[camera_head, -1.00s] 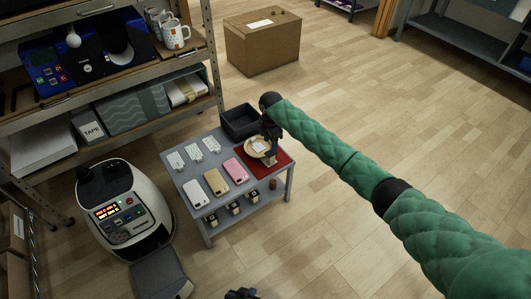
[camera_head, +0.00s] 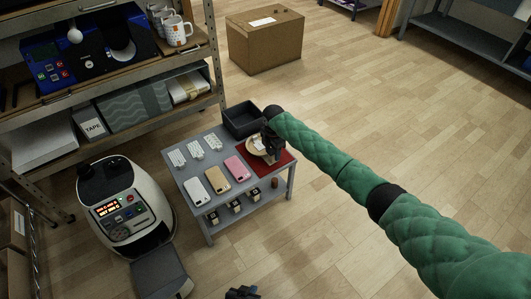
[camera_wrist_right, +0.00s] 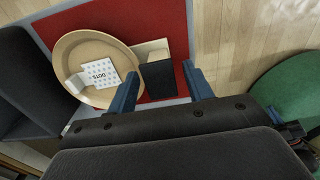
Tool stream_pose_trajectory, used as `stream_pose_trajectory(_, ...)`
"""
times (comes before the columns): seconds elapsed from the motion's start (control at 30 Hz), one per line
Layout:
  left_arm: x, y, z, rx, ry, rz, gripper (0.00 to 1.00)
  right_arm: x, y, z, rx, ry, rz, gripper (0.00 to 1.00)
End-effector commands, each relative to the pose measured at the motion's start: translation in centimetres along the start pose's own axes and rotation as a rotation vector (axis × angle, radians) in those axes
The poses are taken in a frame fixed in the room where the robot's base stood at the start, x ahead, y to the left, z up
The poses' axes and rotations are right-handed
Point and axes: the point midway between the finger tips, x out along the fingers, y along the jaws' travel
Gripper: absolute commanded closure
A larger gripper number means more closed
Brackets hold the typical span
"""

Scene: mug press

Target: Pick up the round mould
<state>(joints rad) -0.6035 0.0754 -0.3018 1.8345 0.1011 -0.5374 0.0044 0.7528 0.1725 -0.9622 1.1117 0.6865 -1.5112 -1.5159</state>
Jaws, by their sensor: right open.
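A round, pale wooden dish (camera_head: 254,144) lies on the red mat (camera_head: 282,157) at the table's right side. In the right wrist view the dish (camera_wrist_right: 75,45) holds a white card with dots and a small pale piece. Beside it a block with a dark face and a pale tan face (camera_wrist_right: 158,80) stands on the mat. I cannot tell which of these is the mould. My right gripper (camera_wrist_right: 161,73) is open, its blue fingers on either side of the block, with no visible grip. My left gripper (camera_head: 242,293) shows only partly at the bottom edge; its jaws are unclear.
A dark open bin (camera_head: 242,120) stands behind the dish, at the table's back. Several phones, such as the pink one (camera_head: 237,168), and white cards lie on the left part of the table. A shelf rack and a white machine (camera_head: 125,205) stand to the left.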

Motion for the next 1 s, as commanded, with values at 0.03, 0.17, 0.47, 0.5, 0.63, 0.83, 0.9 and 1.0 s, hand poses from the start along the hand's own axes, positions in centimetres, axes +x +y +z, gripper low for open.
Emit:
stream_pose_trajectory(0.03, 0.05, 0.0, 0.08, 0.0, -0.001, 0.0, 1.0, 0.38, 0.0, 0.03, 0.001, 0.0, 0.0, 0.49)
stream_pose_trajectory(0.17, 0.03, 0.05, 0.2, 0.0, -0.002, 0.0, 1.0, 0.5, 0.02, 0.05, 0.001, 0.0, 0.001, 0.49)
stream_pose_trajectory(0.47, 0.0, 0.05, 0.23, -0.001, -0.002, 0.001, 1.0, 0.48, 0.0, 0.07, 0.001, 0.0, 0.001, 0.88)
stream_pose_trajectory(0.5, 0.0, 0.05, 0.2, -0.001, -0.002, 0.001, 1.0, 0.48, 0.0, 0.07, 0.001, 0.0, 0.001, 0.96)
stream_pose_trajectory(0.63, -0.01, 0.04, 0.1, 0.0, 0.0, 0.001, 1.0, 0.47, 0.0, 0.07, 0.001, 0.0, 0.001, 1.0)
stream_pose_trajectory(0.83, 0.01, -0.01, -0.12, 0.0, 0.003, 0.0, 1.0, 0.36, 0.06, 0.08, 0.001, 0.0, 0.002, 1.0)
stream_pose_trajectory(0.9, 0.0, -0.02, -0.19, 0.0, 0.003, 0.0, 1.0, 0.22, 0.06, 0.09, 0.001, 0.0, 0.002, 1.0)
stream_pose_trajectory(1.0, -0.06, -0.02, -0.29, 0.0, 0.004, 0.0, 1.0, -0.38, 0.08, 0.09, 0.001, -0.001, 0.003, 1.0)
